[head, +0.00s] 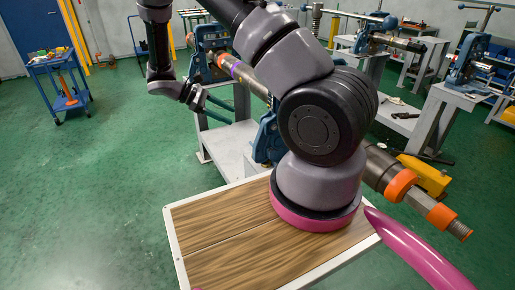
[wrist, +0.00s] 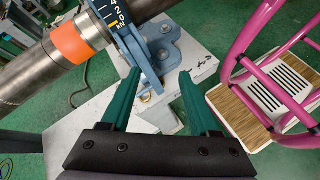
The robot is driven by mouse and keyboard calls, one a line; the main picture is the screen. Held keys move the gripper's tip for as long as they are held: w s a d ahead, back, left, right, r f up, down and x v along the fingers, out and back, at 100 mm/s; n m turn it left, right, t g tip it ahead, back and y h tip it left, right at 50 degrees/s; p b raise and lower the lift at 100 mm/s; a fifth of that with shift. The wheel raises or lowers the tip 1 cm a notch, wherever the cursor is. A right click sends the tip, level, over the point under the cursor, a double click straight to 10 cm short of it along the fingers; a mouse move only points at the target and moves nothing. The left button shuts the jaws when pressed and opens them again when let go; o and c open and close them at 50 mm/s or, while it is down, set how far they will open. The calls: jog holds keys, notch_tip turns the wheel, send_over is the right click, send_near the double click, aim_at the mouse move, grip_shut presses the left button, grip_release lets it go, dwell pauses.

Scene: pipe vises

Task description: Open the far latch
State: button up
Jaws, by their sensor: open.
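A grey pipe (head: 250,80) with orange bands runs diagonally behind my arm, held in blue pipe vises. The far blue vise (head: 208,46) shows at the upper left; a nearer one (head: 267,140) is mostly hidden by my arm. My gripper (head: 228,112) is left of the pipe, its green fingers apart and empty. In the wrist view, my gripper (wrist: 160,73) is open below a blue vise (wrist: 165,45) and a blue plate with a number scale (wrist: 112,28). The pipe (wrist: 30,75) with an orange band (wrist: 72,43) is at upper left. I cannot make out the far latch clearly.
The vise stands on a pale grey bench (wrist: 90,135). My wood-topped base fills the lower middle of the head view. A blue cart (head: 55,65) stands at the far left. More vise benches (head: 440,110) stand at right. Green floor is clear at left.

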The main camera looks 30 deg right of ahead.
aim_at(254, 148)
notch_tip(254, 148, down, 18)
jog(key=d+n+t+h, duration=0.1)
jog(key=n+t+h, duration=0.4)
jog(key=n+h, duration=0.25)
jog(key=shift+n, duration=0.55)
jog(key=d, duration=1.1)
jog(key=shift+s+f, duration=0.1)
jog(key=shift+f, duration=0.1)
grip_shut()
